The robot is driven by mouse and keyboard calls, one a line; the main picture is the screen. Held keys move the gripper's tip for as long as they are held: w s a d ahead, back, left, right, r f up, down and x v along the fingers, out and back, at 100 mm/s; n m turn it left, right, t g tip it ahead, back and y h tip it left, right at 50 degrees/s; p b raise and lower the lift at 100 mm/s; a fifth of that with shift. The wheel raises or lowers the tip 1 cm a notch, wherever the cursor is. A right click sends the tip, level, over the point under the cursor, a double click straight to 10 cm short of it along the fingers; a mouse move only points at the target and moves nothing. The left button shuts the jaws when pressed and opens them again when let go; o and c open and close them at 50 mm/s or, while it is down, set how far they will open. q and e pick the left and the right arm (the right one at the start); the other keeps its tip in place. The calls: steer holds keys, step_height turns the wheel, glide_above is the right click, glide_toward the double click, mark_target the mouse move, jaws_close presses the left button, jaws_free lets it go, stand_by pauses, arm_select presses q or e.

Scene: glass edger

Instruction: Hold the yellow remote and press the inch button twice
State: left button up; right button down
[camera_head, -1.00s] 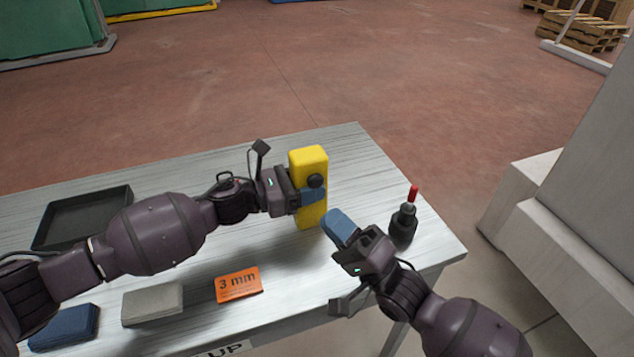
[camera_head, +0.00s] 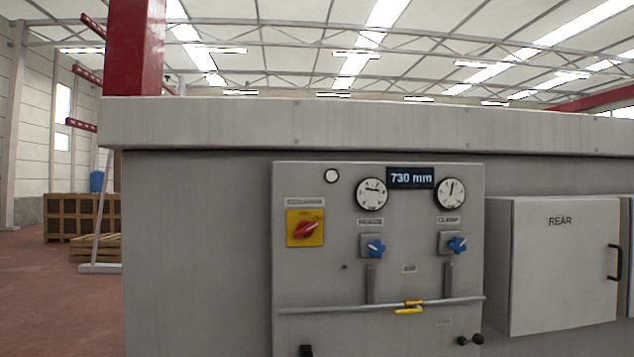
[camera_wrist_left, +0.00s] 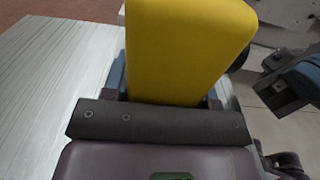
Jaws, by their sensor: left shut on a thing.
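The yellow remote (camera_wrist_left: 185,45) fills the upper middle of the left wrist view. My left gripper (camera_wrist_left: 170,88) is shut on it, with a blue finger at each side. A dark round part (camera_wrist_left: 240,58) shows at the remote's right edge; I cannot tell if it is the inch button. My right gripper (camera_wrist_left: 297,82) shows at the right edge of that view, apart from the remote; its opening cannot be made out. Neither gripper nor the remote shows in the head view.
The head view faces a grey machine panel (camera_head: 330,270) with a display (camera_head: 410,178) reading 730 mm, two gauges, a red switch (camera_head: 305,229) and blue knobs. A REAR cabinet (camera_head: 560,270) stands right. The table top (camera_wrist_left: 40,90) is clear at left.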

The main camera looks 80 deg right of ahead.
stand_by(0.4)
arm_select(q)
steer(key=o, duration=1.2)
steer(key=shift+o, duration=0.2)
